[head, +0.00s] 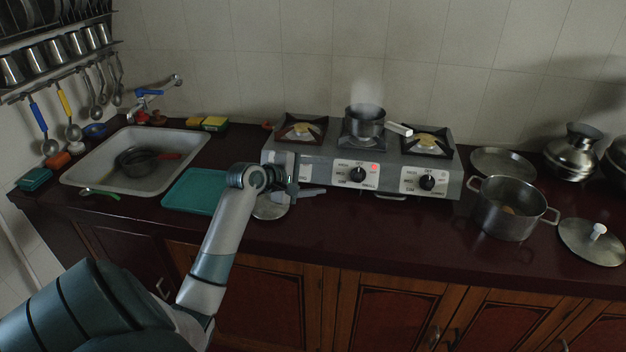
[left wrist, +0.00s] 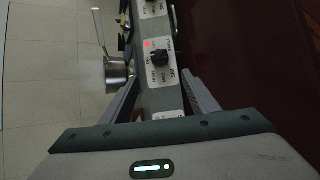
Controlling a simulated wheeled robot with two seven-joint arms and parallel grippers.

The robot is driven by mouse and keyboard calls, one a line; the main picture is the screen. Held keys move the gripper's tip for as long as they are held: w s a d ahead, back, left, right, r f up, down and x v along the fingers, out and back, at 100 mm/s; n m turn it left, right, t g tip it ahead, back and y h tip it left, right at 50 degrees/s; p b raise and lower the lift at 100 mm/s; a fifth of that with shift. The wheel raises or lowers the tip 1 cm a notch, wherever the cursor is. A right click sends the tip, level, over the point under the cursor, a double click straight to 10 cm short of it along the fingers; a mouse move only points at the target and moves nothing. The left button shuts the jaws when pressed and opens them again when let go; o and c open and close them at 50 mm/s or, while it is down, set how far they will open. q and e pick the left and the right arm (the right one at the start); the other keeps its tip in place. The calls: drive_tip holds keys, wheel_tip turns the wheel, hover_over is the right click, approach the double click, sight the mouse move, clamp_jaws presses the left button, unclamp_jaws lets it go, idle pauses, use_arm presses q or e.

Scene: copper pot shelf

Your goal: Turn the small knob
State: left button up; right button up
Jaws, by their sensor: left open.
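The grey stove (head: 315,172) has black knobs on white plates along its front. The middle knob (head: 357,174) has a lit red light beside it, and the right knob (head: 428,182) stands farther along. The left end of the front is hidden behind my left gripper (head: 292,188). The visible knobs look alike in size. My left gripper is open and empty at the stove's left front. In the left wrist view, its fingers (left wrist: 162,78) spread on either side of the stove front, with the middle knob (left wrist: 159,58) beyond their tips, apart from them.
A small steaming pot (head: 365,122) sits on the middle burner, its handle pointing right. A teal board (head: 193,190) and the sink (head: 85,172) are left of the stove. A large pot (head: 500,215) and a lid (head: 590,243) are at right. The counter before the stove's middle is clear.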

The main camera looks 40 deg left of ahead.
use_arm(q)
drive_tip(key=shift+v, duration=1)
drive_tip(key=shift+s, duration=0.1)
